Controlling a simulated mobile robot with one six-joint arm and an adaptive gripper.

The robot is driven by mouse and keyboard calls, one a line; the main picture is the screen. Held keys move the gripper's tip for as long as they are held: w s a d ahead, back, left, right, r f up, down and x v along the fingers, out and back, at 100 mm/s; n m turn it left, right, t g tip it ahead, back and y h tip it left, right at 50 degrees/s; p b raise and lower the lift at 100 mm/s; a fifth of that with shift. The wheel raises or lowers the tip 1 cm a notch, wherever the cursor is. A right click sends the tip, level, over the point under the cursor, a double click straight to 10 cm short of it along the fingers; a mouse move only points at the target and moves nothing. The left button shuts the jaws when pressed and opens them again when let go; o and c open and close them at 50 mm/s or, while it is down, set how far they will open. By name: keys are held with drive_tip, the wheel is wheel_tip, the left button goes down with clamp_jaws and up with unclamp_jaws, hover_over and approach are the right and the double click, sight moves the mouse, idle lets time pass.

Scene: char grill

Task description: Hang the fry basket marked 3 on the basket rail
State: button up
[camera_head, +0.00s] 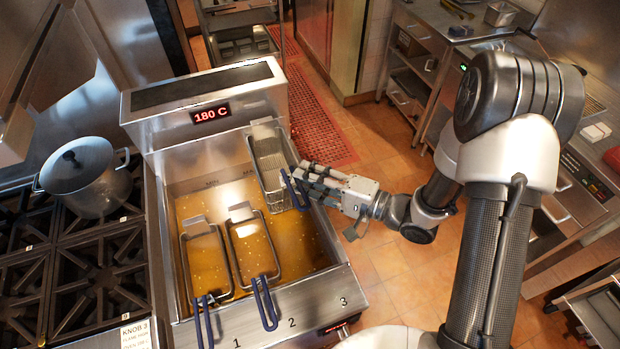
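The fry basket at the right (268,160), in line with the number 3 on the fryer front, sits higher and farther back than the other two baskets. Its hook plate is close to the fryer's back panel; I cannot tell whether it rests on a rail there. Its blue handle (290,187) points to the front right. My gripper (303,182) is at this handle, its fingers reaching in from the right. The fingertips and handle overlap, so I cannot tell whether they are shut on it. The basket rail is not clearly seen.
Two baskets with blue handles, at 1 (207,262) and 2 (250,250), sit in the oil of the fryer (310,300). The display (211,114) reads 180 C. A lidded pot (88,180) stands on the stove at left. Floor and counters lie to the right.

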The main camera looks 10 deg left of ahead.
drive_tip(key=v, duration=1.2)
drive_tip(key=w+d+f+n+t+h+b, duration=0.1)
drive_tip(key=w+d+n+t+h+b, duration=0.25)
drive_tip(key=w+d+h, duration=0.4)
drive_tip(key=w+d+r+t+h+b, duration=0.25)
drive_tip(key=d+r+h, duration=0.25)
drive_tip(key=d+h, duration=0.3)
drive_tip(key=s+d+r+m+g+h+b, duration=0.1)
drive_tip(key=s+d+r+g+h+b, duration=0.15)
drive_tip(key=s, duration=0.75)
drive_tip(key=s+a+f+n+g+y+b, duration=0.1)
drive_tip(key=s+a+g, duration=0.1)
drive_tip(key=s, duration=0.6)
drive_tip(key=s+a+f+n+g+b, duration=0.1)
drive_tip(key=s+a+f+g+b, duration=0.1)
drive_tip(key=s+a, duration=0.3)
drive_tip(key=s, duration=0.2)
drive_tip(key=shift+s+y, duration=0.4)
